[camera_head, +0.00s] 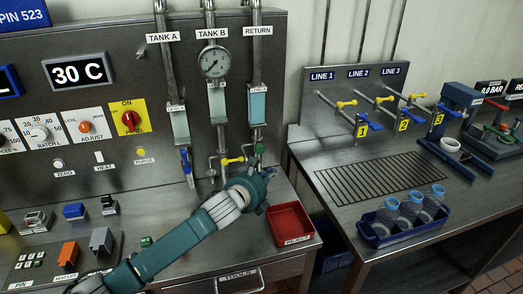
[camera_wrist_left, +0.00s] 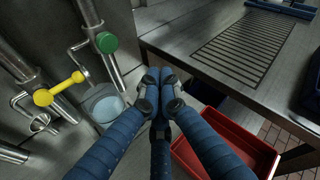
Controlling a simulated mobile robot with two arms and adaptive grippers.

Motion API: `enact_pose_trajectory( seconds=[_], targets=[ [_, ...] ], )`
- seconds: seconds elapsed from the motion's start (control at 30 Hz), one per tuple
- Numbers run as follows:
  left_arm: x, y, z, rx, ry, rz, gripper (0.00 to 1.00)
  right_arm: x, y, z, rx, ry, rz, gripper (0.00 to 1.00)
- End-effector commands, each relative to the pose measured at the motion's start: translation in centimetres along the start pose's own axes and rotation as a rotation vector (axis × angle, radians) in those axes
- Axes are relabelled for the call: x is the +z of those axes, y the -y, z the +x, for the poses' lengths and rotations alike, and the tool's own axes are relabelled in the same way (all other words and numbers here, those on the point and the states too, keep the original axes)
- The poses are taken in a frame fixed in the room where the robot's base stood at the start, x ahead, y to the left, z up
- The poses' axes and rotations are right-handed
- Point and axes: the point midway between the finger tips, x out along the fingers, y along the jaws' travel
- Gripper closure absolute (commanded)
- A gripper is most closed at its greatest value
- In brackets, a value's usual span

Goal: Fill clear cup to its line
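A clear cup with pale blue in it (camera_wrist_left: 103,103) stands on the steel bench below the pipes in the left wrist view. Its fill line cannot be made out, and my left arm seems to hide it in the head view. My left gripper (camera_head: 267,174) is beside the RETURN pipe; in the left wrist view its fingertips (camera_wrist_left: 159,84) are together, just right of the cup, with nothing seen between them. A green valve knob (camera_head: 260,148) and a yellow valve handle (camera_head: 232,160) are above and left of it. A blue handle (camera_head: 186,160) is under TANK A. My right gripper is not in view.
A red REJECT tray (camera_head: 290,222) lies close right of my left gripper. That bench has a drain grate (camera_head: 380,180) and LINE valves. A control panel is at the left.

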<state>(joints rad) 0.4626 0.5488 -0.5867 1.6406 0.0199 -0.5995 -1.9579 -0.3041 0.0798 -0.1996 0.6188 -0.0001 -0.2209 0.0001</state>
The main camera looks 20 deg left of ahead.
Motion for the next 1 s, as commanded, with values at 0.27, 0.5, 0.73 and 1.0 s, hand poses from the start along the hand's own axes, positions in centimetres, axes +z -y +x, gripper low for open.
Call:
enact_pose_trajectory(
  seconds=[0.27, 0.5, 0.73, 1.0],
  targets=[
    [0.2, -0.3, 0.3, 0.001, 0.001, -0.002, 1.0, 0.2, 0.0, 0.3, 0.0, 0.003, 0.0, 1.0],
    [1.5, -1.8, 2.3, 0.002, 0.003, -0.003, 1.0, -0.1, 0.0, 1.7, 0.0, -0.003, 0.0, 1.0],
    [3.2, -3.4, 4.5, 0.002, 0.002, -0.003, 1.0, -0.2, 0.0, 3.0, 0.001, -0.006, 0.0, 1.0],
    [4.4, -4.3, 5.9, 0.0, 0.001, -0.003, 1.0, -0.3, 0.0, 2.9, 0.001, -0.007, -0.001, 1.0]
  ],
)
